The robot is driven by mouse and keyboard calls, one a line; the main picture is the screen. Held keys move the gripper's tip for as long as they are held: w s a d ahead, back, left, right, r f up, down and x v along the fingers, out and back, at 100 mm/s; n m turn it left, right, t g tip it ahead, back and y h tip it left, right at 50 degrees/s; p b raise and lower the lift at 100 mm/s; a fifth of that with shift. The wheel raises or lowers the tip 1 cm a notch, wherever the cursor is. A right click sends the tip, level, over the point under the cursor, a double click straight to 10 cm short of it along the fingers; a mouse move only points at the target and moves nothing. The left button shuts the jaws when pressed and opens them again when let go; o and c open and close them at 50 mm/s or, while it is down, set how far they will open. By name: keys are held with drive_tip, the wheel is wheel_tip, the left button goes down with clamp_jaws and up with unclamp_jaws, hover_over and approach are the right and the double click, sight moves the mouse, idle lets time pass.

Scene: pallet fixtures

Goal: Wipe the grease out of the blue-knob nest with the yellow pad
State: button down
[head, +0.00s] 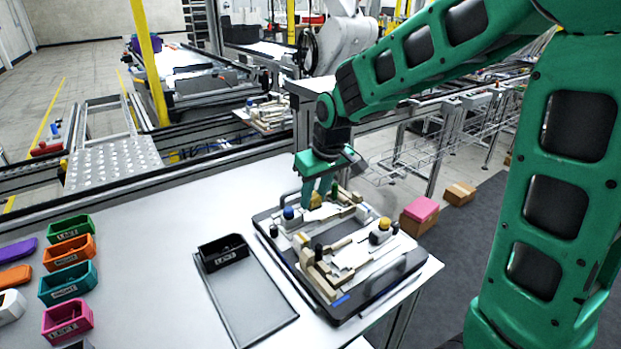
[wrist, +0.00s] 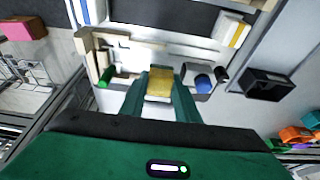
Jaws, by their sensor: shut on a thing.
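My gripper (head: 320,192) is shut on the yellow pad (wrist: 160,84), which sits between its two green fingers in the wrist view. In the head view the pad (head: 315,201) shows partly, low over the far part of the pallet fixture (head: 384,287). The blue knob (head: 289,213) stands at the fixture's far left, just left of the fingers. In the wrist view the blue knob (wrist: 203,82) is right of the pad. The nest surface under the pad is mostly hidden. I cannot make out grease, or whether the pad touches the nest.
A yellow knob (head: 383,225) stands at the fixture's right side. A small black bin (head: 223,250) sits on a grey tray (head: 256,318) left of the fixture. Several coloured bins, one orange (head: 70,251), line the table's left. Table between them is clear.

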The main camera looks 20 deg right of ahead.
drive_tip(key=shift+w+r, duration=0.1)
drive_tip(key=shift+r, duration=2.6)
